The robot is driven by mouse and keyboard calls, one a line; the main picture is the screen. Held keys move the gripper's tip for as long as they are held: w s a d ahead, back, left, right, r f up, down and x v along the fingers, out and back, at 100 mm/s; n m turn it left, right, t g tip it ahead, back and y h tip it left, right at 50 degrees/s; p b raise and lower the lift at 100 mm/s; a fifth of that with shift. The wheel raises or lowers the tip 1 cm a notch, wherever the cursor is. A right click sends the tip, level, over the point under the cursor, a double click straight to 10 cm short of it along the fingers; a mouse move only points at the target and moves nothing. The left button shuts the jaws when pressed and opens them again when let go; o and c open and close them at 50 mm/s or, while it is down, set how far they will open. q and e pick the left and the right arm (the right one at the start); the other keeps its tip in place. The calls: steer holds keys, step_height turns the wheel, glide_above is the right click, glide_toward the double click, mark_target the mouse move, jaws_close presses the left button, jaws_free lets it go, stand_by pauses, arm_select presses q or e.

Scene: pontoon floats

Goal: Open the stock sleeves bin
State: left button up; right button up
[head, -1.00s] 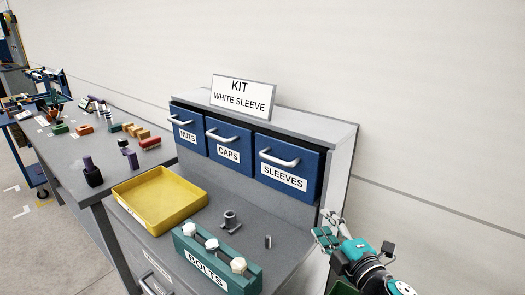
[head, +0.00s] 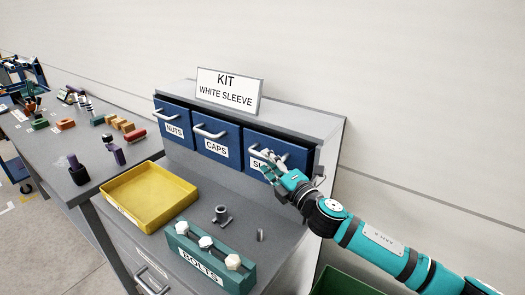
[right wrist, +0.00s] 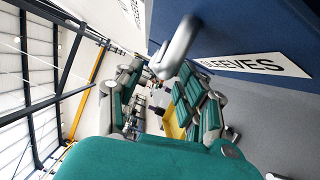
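The blue sleeves bin (head: 291,148) is the rightmost of three bins in the grey cabinet and looks shut. Its label is mostly hidden by my right gripper in the head view. The label SLEEVES (right wrist: 255,65) reads clearly in the right wrist view. My right gripper (head: 268,164) is at the bin's front, by its light grey handle (right wrist: 177,47). In the right wrist view its fingers stand apart, with the handle's end seen between them. I cannot tell whether they touch it. My left gripper is out of view.
The nuts bin (head: 172,122) and caps bin (head: 214,142) are to the left, both looking shut. A yellow tray (head: 150,196), a green bolts holder (head: 208,258) and small metal parts lie on the bench below. A green container (head: 340,284) stands low at the right.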

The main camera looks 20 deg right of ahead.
steer(key=x, duration=0.2)
steer(key=shift+w, duration=0.35)
steer(key=shift+w+a, duration=0.25)
steer(key=shift+w, duration=0.25)
jaws_close()
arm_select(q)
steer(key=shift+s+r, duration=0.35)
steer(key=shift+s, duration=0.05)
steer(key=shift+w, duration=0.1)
